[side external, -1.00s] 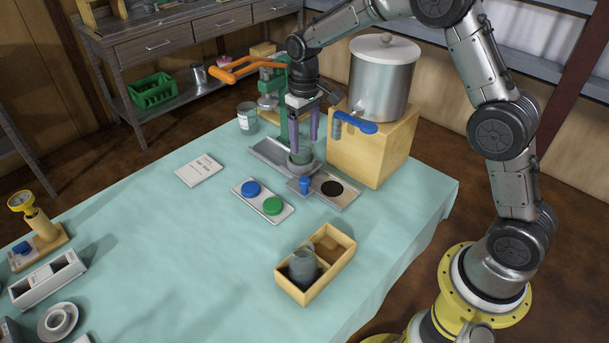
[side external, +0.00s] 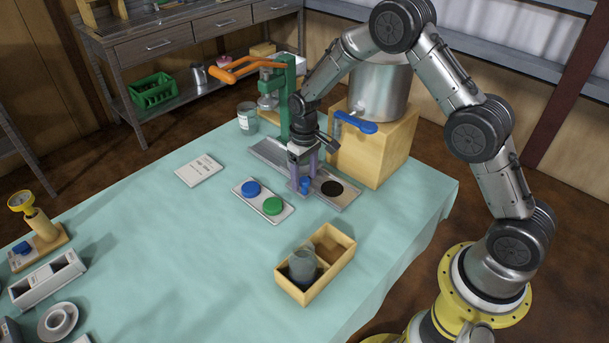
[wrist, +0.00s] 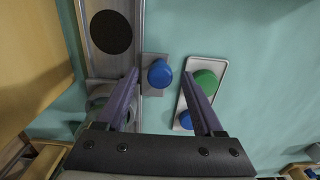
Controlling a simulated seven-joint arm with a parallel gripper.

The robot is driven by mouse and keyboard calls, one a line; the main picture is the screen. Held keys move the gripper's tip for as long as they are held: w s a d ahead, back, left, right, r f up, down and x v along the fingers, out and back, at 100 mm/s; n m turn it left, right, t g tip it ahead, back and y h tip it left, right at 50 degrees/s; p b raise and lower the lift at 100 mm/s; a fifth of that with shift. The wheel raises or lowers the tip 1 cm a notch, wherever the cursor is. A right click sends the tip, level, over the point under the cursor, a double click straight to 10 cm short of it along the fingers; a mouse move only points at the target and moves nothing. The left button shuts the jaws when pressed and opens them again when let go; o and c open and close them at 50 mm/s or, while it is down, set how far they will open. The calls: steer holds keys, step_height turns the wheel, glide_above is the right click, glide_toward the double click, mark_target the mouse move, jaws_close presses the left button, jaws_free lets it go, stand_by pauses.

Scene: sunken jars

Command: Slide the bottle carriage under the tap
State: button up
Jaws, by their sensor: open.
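The bottle carriage's blue knob (side external: 305,185) sits on a small plate at the near side of the metal track (side external: 344,197). My gripper (wrist: 161,73) is open, its purple fingertips on either side of the blue knob (wrist: 160,75) in the wrist view, with gaps showing. In the side view my gripper (side external: 304,179) is low over the knob. A grey round shape, probably the jar on the carriage (wrist: 100,96), is partly behind a finger in the wrist view; my gripper hides it in the side view. The tap (side external: 355,123) has a blue lever and projects from the steel urn (side external: 379,92).
A black disc (side external: 332,188) lies on the track's right part. A plate with blue and green buttons (side external: 263,200) lies in front. The wooden block (side external: 365,155) under the urn stands close behind. A wooden box with a jar (side external: 317,265) is nearer.

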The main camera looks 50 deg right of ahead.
jaws_close()
stand_by(1.4)
